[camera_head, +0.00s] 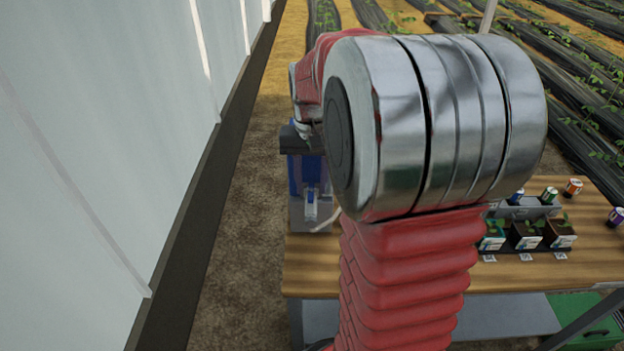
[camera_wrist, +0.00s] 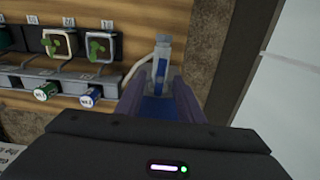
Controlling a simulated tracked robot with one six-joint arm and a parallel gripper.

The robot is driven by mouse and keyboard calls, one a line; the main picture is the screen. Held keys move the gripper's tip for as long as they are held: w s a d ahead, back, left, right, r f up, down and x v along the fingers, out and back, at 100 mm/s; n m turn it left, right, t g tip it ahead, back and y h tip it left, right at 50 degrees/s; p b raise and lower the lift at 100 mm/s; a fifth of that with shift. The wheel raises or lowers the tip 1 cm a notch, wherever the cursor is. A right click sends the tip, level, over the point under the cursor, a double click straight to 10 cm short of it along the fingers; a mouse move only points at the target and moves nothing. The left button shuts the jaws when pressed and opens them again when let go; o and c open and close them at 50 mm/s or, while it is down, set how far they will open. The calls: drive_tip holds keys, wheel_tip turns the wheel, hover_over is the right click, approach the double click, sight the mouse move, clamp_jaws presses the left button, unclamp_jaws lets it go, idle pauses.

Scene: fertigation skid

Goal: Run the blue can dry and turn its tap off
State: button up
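The blue can (camera_head: 308,175) stands at the left end of the wooden table, partly hidden by my arm. In the wrist view blue surface (camera_wrist: 158,108) shows between two purplish side pieces. A pale tap with a blue part (camera_head: 311,205) sits low on its near side; it also shows in the wrist view (camera_wrist: 162,62). My gripper (camera_head: 303,142) is a dark block right above or against the can. Its body fills the bottom of the wrist view. I cannot tell whether its fingers touch the can. The can's contents and the tap's setting cannot be made out.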

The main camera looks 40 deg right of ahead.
sight(311, 191)
drive_tip(key=shift+f, duration=1.85)
drive_tip(key=shift+s+f, duration=0.1)
drive_tip(key=shift+s, duration=0.05)
clamp_jaws()
drive_tip(key=shift+a, duration=0.1)
